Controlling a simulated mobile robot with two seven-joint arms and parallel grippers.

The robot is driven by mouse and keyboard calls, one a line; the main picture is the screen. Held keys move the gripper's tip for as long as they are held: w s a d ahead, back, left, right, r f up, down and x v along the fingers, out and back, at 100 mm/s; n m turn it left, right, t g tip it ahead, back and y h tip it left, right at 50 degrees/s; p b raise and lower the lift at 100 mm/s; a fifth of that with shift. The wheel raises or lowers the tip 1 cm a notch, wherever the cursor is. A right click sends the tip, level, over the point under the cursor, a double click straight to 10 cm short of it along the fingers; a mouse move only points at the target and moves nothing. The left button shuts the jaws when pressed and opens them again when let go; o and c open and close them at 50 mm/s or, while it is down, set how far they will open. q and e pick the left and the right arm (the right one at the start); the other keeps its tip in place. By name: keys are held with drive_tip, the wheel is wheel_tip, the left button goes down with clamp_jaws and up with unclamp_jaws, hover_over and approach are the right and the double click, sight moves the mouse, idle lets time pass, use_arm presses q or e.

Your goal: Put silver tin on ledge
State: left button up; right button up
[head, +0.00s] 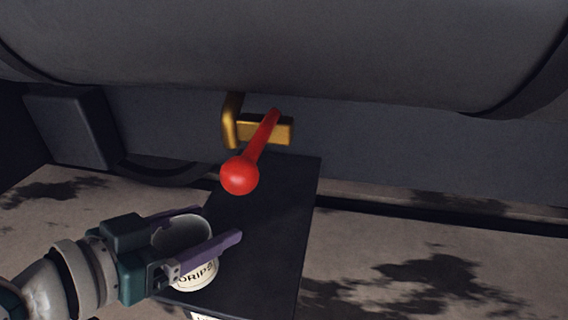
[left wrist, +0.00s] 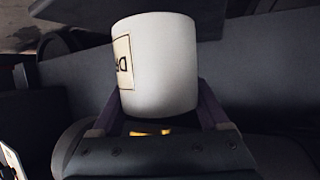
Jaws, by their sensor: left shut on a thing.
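The silver tin (head: 206,277) is a pale, round, open-topped can with a label reading "DRIPS". It is between the purple fingers of my left gripper (head: 222,226), which is shut on it. The tin also shows large in the left wrist view (left wrist: 165,70), with the label on its left side. In the head view the tin is in front of the near left part of a dark flat ledge (head: 265,225). I cannot tell whether its base touches the ledge. My right gripper is not in view.
A red ball-ended lever (head: 240,175) sticks out over the far end of the ledge, from a brass bracket (head: 265,130). A large dark cylinder (head: 290,50) spans the top. The right and far parts of the ledge are bare. Stained ground (head: 430,260) lies beyond.

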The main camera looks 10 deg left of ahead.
use_arm(q)
drive_tip(key=w+d+b, duration=0.1)
drive_tip(key=w, duration=0.2)
drive_tip(key=w+d+b, duration=0.1)
drive_tip(key=w, duration=0.2)
drive_tip(key=w+d, duration=0.2)
drive_tip(key=w, duration=0.1)
drive_tip(key=shift+b, duration=0.4)
wheel_tip(320, 180, down, 4)
drive_tip(key=b, duration=0.3)
drive_tip(key=shift+r+b, duration=0.15)
drive_tip(key=shift+b, duration=0.15)
drive_tip(key=shift+r, duration=0.15)
drive_tip(key=o, duration=1.3)
